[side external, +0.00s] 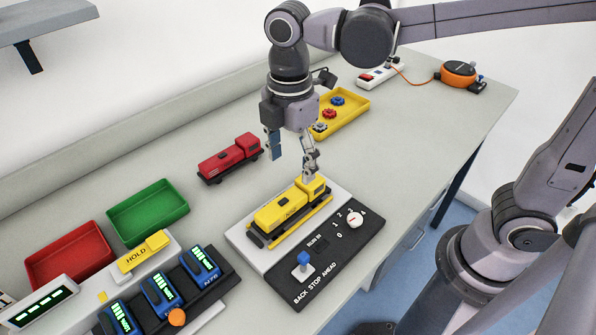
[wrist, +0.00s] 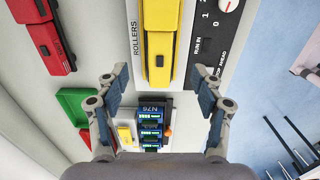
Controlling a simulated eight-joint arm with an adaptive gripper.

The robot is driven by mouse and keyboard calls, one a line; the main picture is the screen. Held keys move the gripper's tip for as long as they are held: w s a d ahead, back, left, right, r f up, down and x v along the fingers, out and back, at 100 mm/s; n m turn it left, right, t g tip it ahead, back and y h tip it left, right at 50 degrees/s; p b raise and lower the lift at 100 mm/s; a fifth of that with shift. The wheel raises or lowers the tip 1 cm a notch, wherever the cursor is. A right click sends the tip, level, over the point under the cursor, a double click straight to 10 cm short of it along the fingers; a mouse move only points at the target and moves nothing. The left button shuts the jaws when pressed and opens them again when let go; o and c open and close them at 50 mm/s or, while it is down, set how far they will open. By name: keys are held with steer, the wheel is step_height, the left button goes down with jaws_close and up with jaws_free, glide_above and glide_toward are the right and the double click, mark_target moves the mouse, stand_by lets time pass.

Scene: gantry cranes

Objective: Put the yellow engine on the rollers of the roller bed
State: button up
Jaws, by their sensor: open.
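The yellow engine (side external: 278,214) sits upright on the roller bed (side external: 236,236), lying lengthwise between the bed's yellow side strips. In the wrist view the engine (wrist: 160,45) shows from above, beside the word ROLLERS on the bed's pale plate (wrist: 134,60). My gripper (side external: 291,164) is open and empty, pointing down above the cab end of the engine. In the wrist view its fingertips (wrist: 160,84) stand wide apart, one on each side of the engine's line. The rollers under the engine are hidden, so I cannot tell how its wheels sit on them.
A black control panel (side external: 335,250) with a white knob and blue lever adjoins the bed. A red engine (side external: 230,156) stands behind. Green (side external: 148,212) and red (side external: 68,254) trays and a battery rack (side external: 165,292) are at left. A yellow tray (side external: 352,108) is farther back.

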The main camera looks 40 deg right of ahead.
steer(key=s+d+f+m+t, duration=0.1)
steer(key=s+d+m+t, duration=0.1)
steer(key=d+m, duration=0.6)
steer(key=s+d+f+m+t, duration=0.1)
steer(key=d+m+t, duration=0.4)
steer(key=m, duration=0.5)
steer(key=d, duration=0.2)
steer(key=shift+s+d+f, duration=0.25)
steer(key=shift+s+d, duration=0.1)
